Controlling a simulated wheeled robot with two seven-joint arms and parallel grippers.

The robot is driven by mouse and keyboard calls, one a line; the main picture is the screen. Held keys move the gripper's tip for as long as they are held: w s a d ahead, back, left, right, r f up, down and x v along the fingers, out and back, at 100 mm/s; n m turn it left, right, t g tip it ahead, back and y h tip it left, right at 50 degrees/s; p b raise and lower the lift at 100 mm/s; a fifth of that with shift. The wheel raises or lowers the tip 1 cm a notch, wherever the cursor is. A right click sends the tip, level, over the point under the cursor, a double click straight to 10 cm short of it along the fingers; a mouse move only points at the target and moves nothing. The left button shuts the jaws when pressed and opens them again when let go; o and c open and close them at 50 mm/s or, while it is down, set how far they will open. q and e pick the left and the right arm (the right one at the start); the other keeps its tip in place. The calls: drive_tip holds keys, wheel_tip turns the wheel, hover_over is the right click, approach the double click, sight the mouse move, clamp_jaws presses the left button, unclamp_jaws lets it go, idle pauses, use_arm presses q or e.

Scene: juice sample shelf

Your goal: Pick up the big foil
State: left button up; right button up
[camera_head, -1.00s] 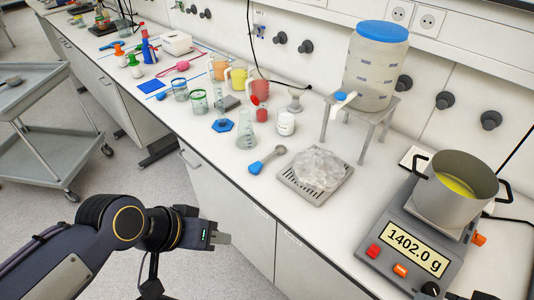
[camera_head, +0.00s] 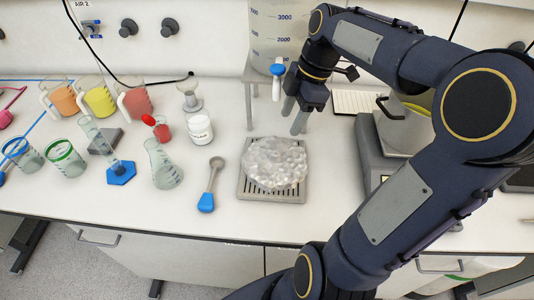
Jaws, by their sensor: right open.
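The big foil (camera_head: 275,163) is a crumpled, pale, shiny lump lying on a grey slotted tray (camera_head: 273,198) near the front of the bench. My right gripper (camera_head: 294,117) is open and empty, fingers pointing down, behind and above the foil and apart from it. Its arm comes in from the lower right and arches over the bench. The left gripper is out of view.
A large graduated container (camera_head: 277,32) stands on a stand behind the gripper. A pot (camera_head: 400,135) on a scale is partly hidden by my arm.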

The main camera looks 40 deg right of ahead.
sight(275, 153)
drive_tip(key=x, duration=1.1)
drive_tip(key=shift+a, duration=0.15)
clamp_jaws()
